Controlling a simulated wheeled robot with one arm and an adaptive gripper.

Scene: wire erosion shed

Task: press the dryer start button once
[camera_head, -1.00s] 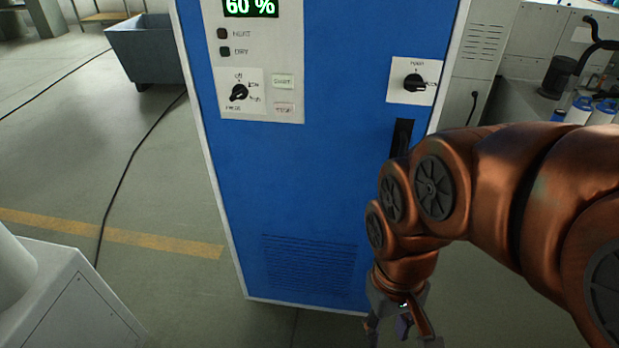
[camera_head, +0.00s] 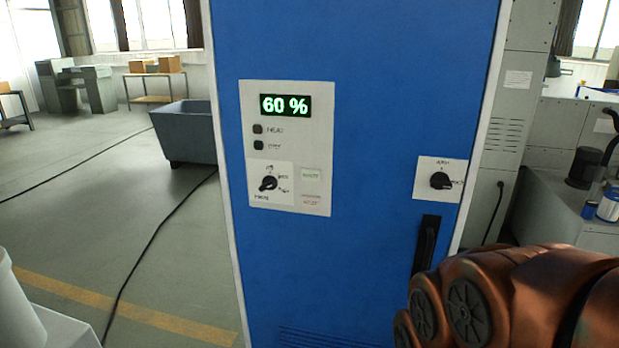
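The dryer is a tall blue cabinet (camera_head: 340,255) with a white control panel (camera_head: 320,140) at its upper left. The panel has a green display (camera_head: 285,106) reading 60 %, two dark indicators labelled HEAT and DRY, and a black rotary knob (camera_head: 268,183). My copper arm is at the lower right, in front of the cabinet; my gripper is below the picture.
A second knob plate (camera_head: 450,180) and a black door handle (camera_head: 427,245) are on the cabinet's right side, close to my arm. A grey bin (camera_head: 187,135) and a cable lie on the open floor to the left. A bench with bottles stands right.

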